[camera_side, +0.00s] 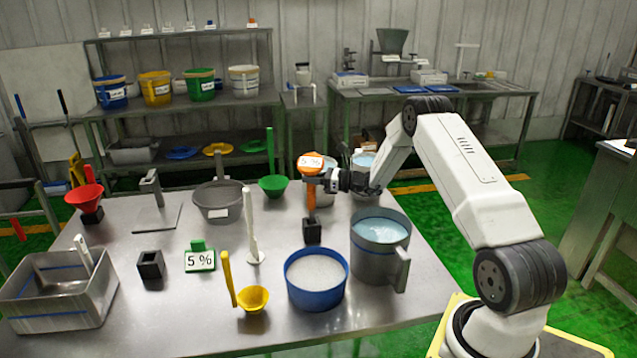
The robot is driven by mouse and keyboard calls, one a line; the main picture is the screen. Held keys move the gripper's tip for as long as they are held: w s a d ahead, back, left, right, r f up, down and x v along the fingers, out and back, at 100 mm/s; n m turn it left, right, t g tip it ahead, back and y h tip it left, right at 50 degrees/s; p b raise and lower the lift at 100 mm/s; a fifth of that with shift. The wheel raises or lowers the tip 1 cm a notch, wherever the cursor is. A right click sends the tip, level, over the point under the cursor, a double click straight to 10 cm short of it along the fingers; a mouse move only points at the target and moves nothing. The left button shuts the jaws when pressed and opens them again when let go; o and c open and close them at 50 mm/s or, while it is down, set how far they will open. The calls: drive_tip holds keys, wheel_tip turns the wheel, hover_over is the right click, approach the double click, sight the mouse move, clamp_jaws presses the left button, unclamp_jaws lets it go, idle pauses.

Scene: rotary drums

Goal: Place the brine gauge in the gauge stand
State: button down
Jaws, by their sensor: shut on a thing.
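The brine gauge looks to be the orange piece with a round head (311,163), a white "5 %" label and a straight stem pointing down. My gripper (318,181) is shut on it just below the head and holds it upright. A small black block (312,232) stands directly under the stem, likely the gauge stand. The stem's lower end is at or just above the block's top; I cannot tell whether it is inside. Another black block with an open top (150,265) stands at the left, empty as far as I see.
A grey jug of liquid (380,262) and a blue tub of white grains (316,293) stand close in front. A white upright tool (252,230), yellow scoop (253,299), green "5 %" sign (200,261), grey bowl (220,208) and metal bin (58,310) are also on the table.

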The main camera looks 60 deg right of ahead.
sight(312, 192)
drive_tip(key=shift+f, duration=1.65)
drive_tip(key=shift+c, duration=2.4)
unclamp_jaws()
drive_tip(key=shift+s, duration=0.1)
drive_tip(key=v, duration=1.1)
drive_tip(key=shift+s+d, duration=0.2)
drive_tip(key=shift+s, duration=0.15)
